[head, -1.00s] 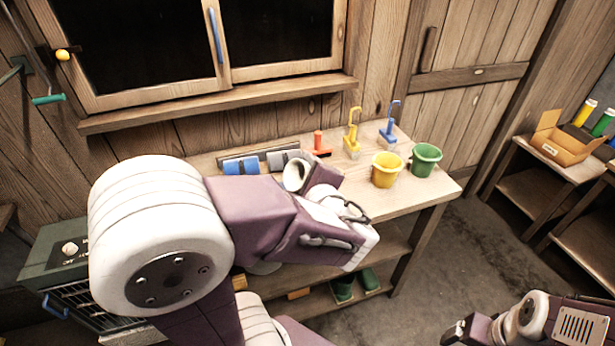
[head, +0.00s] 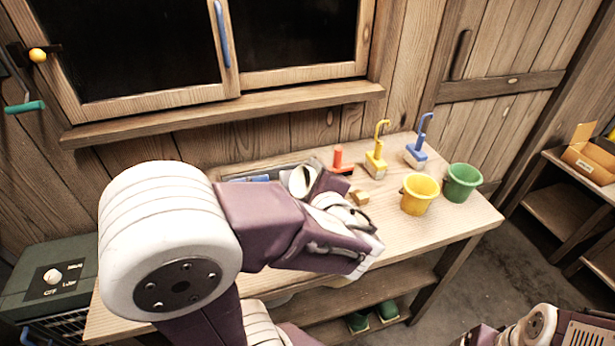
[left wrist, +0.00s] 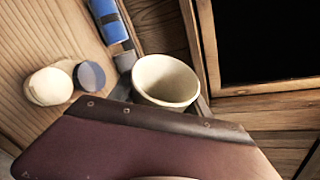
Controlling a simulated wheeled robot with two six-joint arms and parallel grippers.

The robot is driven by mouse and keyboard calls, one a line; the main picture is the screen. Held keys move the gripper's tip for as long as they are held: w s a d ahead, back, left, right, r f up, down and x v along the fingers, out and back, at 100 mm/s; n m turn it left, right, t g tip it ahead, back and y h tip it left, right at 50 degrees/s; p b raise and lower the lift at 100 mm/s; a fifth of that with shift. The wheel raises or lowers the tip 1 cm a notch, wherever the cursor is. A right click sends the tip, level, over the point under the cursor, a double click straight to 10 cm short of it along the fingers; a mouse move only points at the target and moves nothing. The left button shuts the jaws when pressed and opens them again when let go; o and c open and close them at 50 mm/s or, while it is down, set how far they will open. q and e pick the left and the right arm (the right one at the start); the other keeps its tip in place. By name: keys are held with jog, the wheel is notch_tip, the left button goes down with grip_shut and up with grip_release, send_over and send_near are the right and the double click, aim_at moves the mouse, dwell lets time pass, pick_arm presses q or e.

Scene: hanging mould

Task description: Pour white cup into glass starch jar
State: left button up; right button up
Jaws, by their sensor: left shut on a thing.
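The white cup (left wrist: 166,80) is held at my left gripper, with its open mouth showing in the left wrist view. In the head view the cup (head: 302,181) shows above the bench, partly behind my left wrist. The cup looks tilted, and its contents cannot be made out. My left gripper is shut on the cup; its fingers are mostly hidden by my wrist. A pale round thing (left wrist: 48,86), possibly the starch jar, stands on the bench in the left wrist view, apart from the cup. A dark blue-grey disc (left wrist: 90,75) is beside it. My right gripper is not in view.
The wooden bench (head: 440,235) holds a yellow bucket (head: 419,195), a green bucket (head: 462,183), yellow (head: 376,160) and blue (head: 416,152) hooked tools and a small wooden block (head: 360,197). A window sill (head: 230,115) runs behind. A green box (head: 45,270) stands at left.

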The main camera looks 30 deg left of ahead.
pick_arm(q)
notch_tip(320, 180, down, 6)
jog(key=b, duration=0.4)
jog(key=w+r+m+g+p, duration=0.1)
jog(key=m+p, duration=0.1)
jog(key=p, duration=0.6)
jog(key=w+d+r+m+g+y+p, duration=0.1)
jog(key=m+g+p, duration=0.1)
jog(key=p, duration=0.6)
jog(key=w+r+m+g+y+p, duration=0.1)
jog(key=w+m+p, duration=0.1)
jog(key=p, duration=0.6)
jog(key=shift+d+m+g, duration=0.3)
jog(key=shift+m, duration=0.4)
